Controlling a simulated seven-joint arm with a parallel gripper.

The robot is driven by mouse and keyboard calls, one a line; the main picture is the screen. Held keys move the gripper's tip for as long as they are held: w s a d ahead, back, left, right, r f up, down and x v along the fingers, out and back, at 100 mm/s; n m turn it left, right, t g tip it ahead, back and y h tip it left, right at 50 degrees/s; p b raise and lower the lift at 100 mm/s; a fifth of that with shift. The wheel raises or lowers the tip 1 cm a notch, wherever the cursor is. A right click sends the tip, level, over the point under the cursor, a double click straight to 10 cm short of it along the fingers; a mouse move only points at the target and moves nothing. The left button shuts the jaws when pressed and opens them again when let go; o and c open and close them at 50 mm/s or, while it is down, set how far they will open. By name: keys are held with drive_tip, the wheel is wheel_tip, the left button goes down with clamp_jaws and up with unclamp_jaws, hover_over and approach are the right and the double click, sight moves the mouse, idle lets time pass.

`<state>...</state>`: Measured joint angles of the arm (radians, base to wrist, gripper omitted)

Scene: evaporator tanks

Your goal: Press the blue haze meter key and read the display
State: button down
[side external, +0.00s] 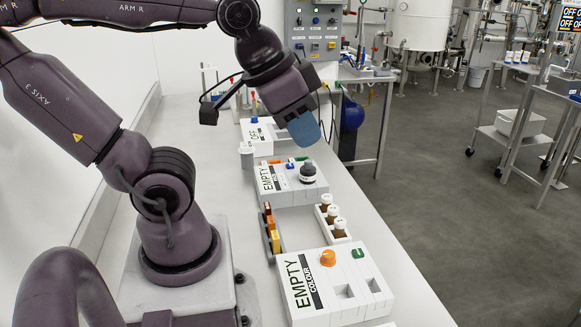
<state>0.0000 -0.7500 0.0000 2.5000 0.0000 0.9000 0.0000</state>
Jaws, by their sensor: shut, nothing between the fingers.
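My gripper (305,130) has blue fingertips that look closed, with nothing held. It hangs in the air above the bench, over the far side of the middle meter. The middle white meter (268,197) shows EMPTY on its display (266,179); the small label beside it is too small to read. A small blue key (289,166) is on its top, apart from my gripper in the picture. A round black cap (308,174) sits on the same meter, to the right of the key. I cannot tell the gripper's exact height above the meter.
A front meter (375,312) reads EMPTY COLOUR and has orange and green keys. A back meter (257,134) reads OFF. A white rack (337,238) of brown vials and a dark rack of coloured pieces (270,232) stand between the meters. Bare bench lies left of them.

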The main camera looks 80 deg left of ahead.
idle(0.8)
drive_tip(key=w+a+f+n+g+y, duration=0.15)
drive_tip(key=a+f+n, duration=0.4)
drive_tip(key=a, duration=0.85)
drive_tip(key=a+f+n+g+y, duration=0.1)
drive_tip(key=a+f+n+y, duration=0.45)
drive_tip(key=a, duration=0.95)
drive_tip(key=w+a+f+n+g, duration=0.1)
drive_tip(key=a+f+n, duration=0.2)
drive_tip(key=a+f, duration=0.8)
drive_tip(key=w+a+r+n+t+h, duration=0.1)
drive_tip(key=w+a+r+n+t, duration=0.2)
drive_tip(key=w+a+r+t, duration=0.1)
drive_tip(key=shift+w+t, duration=0.45)
